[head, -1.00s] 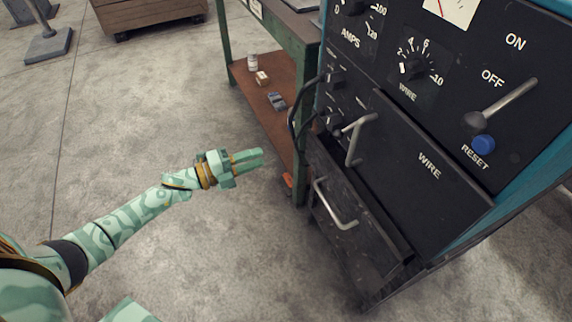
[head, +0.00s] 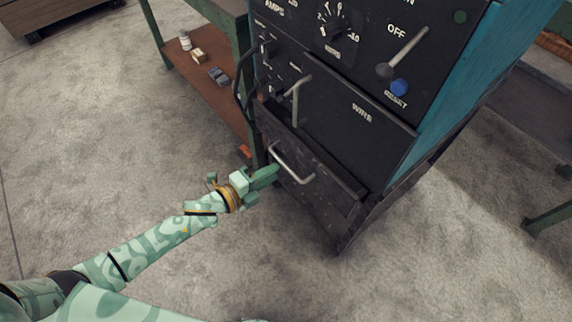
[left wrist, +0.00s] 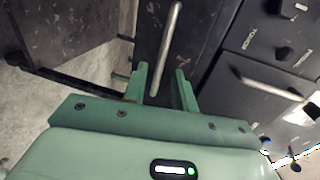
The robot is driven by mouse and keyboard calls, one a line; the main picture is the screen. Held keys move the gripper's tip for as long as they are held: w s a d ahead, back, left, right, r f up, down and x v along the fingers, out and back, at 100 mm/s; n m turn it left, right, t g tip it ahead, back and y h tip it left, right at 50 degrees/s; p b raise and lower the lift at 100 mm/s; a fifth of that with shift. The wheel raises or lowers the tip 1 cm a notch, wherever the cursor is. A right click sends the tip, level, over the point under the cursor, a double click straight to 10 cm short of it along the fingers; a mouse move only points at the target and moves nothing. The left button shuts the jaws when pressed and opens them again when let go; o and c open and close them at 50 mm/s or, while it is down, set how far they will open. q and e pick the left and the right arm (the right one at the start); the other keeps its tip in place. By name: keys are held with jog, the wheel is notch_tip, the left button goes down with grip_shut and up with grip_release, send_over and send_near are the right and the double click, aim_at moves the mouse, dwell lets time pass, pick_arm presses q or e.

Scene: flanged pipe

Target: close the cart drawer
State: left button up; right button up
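The cart drawer (head: 312,188) is the dark lower drawer of the black machine cart. It stands out from the cart front, with its open top edge showing. My left gripper (head: 276,174) is close to the left end of the handle. Whether a finger touches the drawer I cannot tell. My right gripper is not in view.
The upper panel (head: 350,120) marked WIRE has its own handle (head: 296,98), just above the drawer. A green-legged bench (head: 205,75) with small items on its shelf stands left of the cart. Cables (head: 242,85) hang at the cart's left edge. Concrete floor (head: 90,150) is clear at left.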

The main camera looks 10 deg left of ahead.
aim_at(297, 157)
pick_arm(q)
jog(key=b+x, duration=0.1)
jog(key=x, duration=0.4)
jog(key=shift+w+d+b, duration=0.25)
jog(key=shift+w+b, duration=0.05)
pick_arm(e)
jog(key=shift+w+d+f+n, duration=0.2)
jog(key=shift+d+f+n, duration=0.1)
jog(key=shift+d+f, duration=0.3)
pick_arm(q)
grip_shut()
jog(key=x, duration=0.2)
jog(key=b+x, duration=0.1)
jog(key=x, duration=0.1)
jog(key=shift+w+d+r, duration=0.1)
jog(key=shift+w+r, duration=0.1)
jog(key=shift+r, duration=0.15)
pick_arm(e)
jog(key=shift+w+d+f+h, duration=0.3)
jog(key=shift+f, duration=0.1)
